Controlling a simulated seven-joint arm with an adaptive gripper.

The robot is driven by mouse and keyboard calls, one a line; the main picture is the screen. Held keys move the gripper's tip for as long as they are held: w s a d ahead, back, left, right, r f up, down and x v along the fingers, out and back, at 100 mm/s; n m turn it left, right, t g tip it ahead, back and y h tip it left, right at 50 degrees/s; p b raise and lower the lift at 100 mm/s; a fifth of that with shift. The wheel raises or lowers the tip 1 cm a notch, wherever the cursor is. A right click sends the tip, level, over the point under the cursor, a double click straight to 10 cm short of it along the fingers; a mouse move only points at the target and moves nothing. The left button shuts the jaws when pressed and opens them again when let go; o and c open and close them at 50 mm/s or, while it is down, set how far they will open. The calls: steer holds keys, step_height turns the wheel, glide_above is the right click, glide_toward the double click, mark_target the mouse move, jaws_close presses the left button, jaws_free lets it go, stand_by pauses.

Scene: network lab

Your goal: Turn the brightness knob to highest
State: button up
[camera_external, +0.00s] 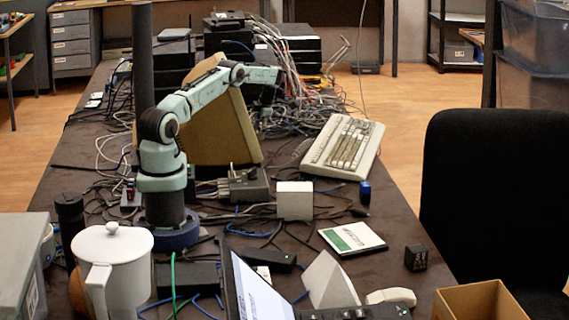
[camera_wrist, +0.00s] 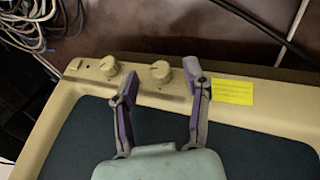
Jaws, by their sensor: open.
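In the wrist view, a beige monitor (camera_wrist: 57,88) with a dark screen (camera_wrist: 75,135) has two round beige knobs on its frame. One knob (camera_wrist: 108,66) is at the left and the other knob (camera_wrist: 161,72) is nearer the middle. I cannot read which is brightness. My gripper (camera_wrist: 165,86) is open and empty, with the middle knob just ahead between its fingertips in the picture; I see no contact. In the external view, the monitor (camera_external: 217,130) stands behind my arm, and my gripper (camera_external: 267,108) is at its right side, partly hidden among cables.
A yellow note (camera_wrist: 232,91) is stuck on the frame right of the knobs. Tangled cables (camera_external: 310,95) and a keyboard (camera_external: 343,147) lie right of the monitor. A small white box (camera_external: 294,201) and a white jug (camera_external: 120,265) are nearer the camera.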

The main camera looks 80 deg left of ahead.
steer(key=v, duration=1.1)
steer(key=shift+r, duration=0.2)
steer(key=shift+d, duration=0.1)
steer(key=a+f+y, duration=0.1)
steer(key=f, duration=0.2)
steer(key=s+a+f+n+g+y, duration=0.1)
steer(key=f, duration=0.3)
steer(key=a+f+n+y, duration=0.1)
steer(key=f+y, duration=0.1)
steer(key=f, duration=0.2)
steer(key=shift+s+a+f+g, duration=0.2)
steer(key=shift+s+a+g, duration=0.1)
steer(key=shift+s+a, duration=0.1)
jaws_close()
